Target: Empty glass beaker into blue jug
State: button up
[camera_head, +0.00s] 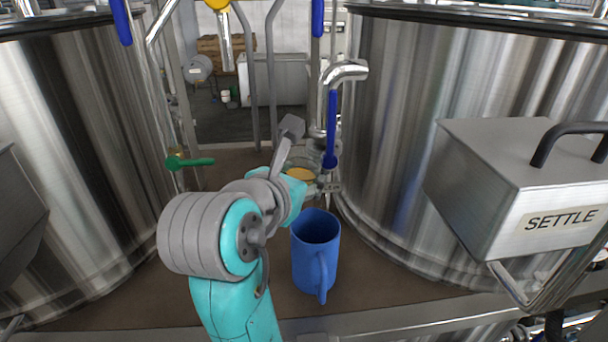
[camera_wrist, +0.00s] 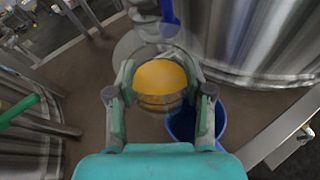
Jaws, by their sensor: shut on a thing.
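The glass beaker (camera_wrist: 160,82), with amber liquid in it, is between the fingers of my gripper (camera_wrist: 160,92) in the wrist view. My gripper is shut on it. In the head view the beaker (camera_head: 301,174) shows behind my wrist, partly hidden, with the amber liquid visible through the glass. The blue jug (camera_head: 315,252) stands upright on the brown surface, in front of and slightly right of the beaker, with its handle toward me. The jug (camera_wrist: 187,124) also shows in the wrist view, low and right of the beaker, partly hidden by a finger.
Large steel tanks stand at left (camera_head: 70,160) and right (camera_head: 400,130). A steel box marked SETTLE (camera_head: 525,190) juts in at right. A blue-handled valve pipe (camera_head: 331,125) stands behind the beaker. A green valve handle (camera_head: 190,162) is at left. Brown surface is free right of the jug.

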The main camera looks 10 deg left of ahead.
jog(key=m, duration=0.1)
jog(key=m+t, duration=0.1)
jog(key=a+m+y, duration=0.1)
jog(key=shift+w+f+t, duration=0.25)
jog(key=shift+f+t, duration=0.15)
jog(key=m, duration=0.1)
jog(key=m+t, duration=0.1)
jog(key=m, duration=0.1)
jog(key=m+t, duration=0.1)
jog(key=shift+w+a+y, duration=0.1)
jog(key=shift+a+y, duration=0.15)
jog(key=shift+y, duration=0.05)
jog(key=m+t, duration=0.1)
jog(key=m, duration=0.1)
jog(key=m+t, duration=0.1)
jog(key=m, duration=0.1)
jog(key=shift+d+r+m, duration=0.1)
jog(key=shift+d+m, duration=0.1)
jog(key=shift+m, duration=0.2)
jog(key=shift+s+d+r+m+t+h, duration=0.2)
jog(key=shift+r+m+t+h, duration=0.25)
jog(key=shift+m, duration=0.6)
jog(key=shift+s+d+r+m+t+h, duration=0.1)
jog(key=shift+d+r+m+t+h, duration=0.1)
jog(key=shift+m+h, duration=0.6)
jog(key=shift+s+d+r+m+t+h, duration=0.1)
jog(key=shift+d+r+m+t+h, duration=0.2)
jog(key=shift+m, duration=0.95)
jog(key=shift+a, duration=0.1)
jog(key=shift+n, duration=0.3)
